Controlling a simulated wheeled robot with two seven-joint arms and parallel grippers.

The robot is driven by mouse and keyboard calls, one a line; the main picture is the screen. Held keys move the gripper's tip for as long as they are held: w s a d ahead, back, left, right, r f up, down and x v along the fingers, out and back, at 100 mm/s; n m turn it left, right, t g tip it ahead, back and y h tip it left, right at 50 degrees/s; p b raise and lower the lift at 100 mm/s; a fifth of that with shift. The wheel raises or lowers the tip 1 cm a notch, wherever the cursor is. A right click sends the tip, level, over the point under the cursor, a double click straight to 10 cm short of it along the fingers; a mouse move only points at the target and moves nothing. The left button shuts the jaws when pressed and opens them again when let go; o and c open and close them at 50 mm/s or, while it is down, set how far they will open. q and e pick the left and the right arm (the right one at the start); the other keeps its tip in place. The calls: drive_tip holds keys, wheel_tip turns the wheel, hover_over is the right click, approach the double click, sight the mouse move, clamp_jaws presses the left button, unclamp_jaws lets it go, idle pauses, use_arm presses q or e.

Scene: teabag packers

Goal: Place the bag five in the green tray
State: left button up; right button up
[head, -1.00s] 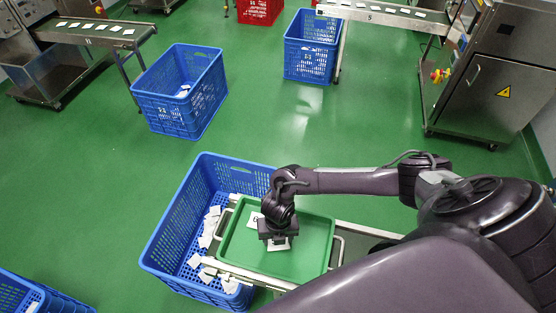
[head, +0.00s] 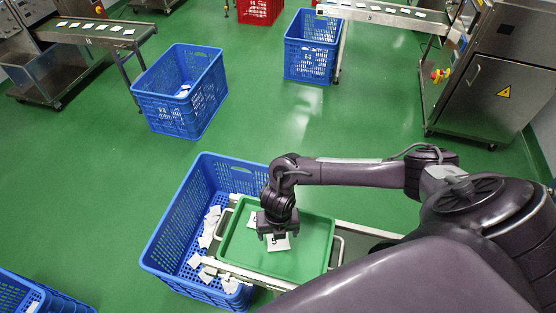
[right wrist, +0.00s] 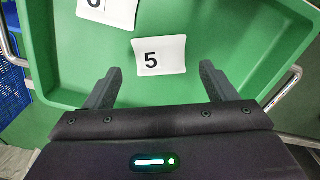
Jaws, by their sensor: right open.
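The green tray (head: 305,262) rests on a metal frame in front of me. Bag five (head: 279,243) is a white packet marked 5, lying on the tray floor; it also shows in the right wrist view (right wrist: 160,58). A second white packet (head: 254,220) lies in the tray beside it; its mark is partly cut off in the right wrist view (right wrist: 108,10). My right gripper (right wrist: 158,78) is open and empty above the tray, with bag five just beyond its fingertips and apart from them. My left gripper is not in view.
A blue crate (head: 177,215) with several white packets stands left of the tray, under its edge. Other blue crates (head: 165,122) and conveyors (head: 385,14) stand farther back. A steel cabinet (head: 490,100) is at the right. Green floor between is clear.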

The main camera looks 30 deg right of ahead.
sight(278, 241)
wheel_tip(278, 241, up, 8)
drive_tip(key=shift+r, duration=0.15)
idle(0.6)
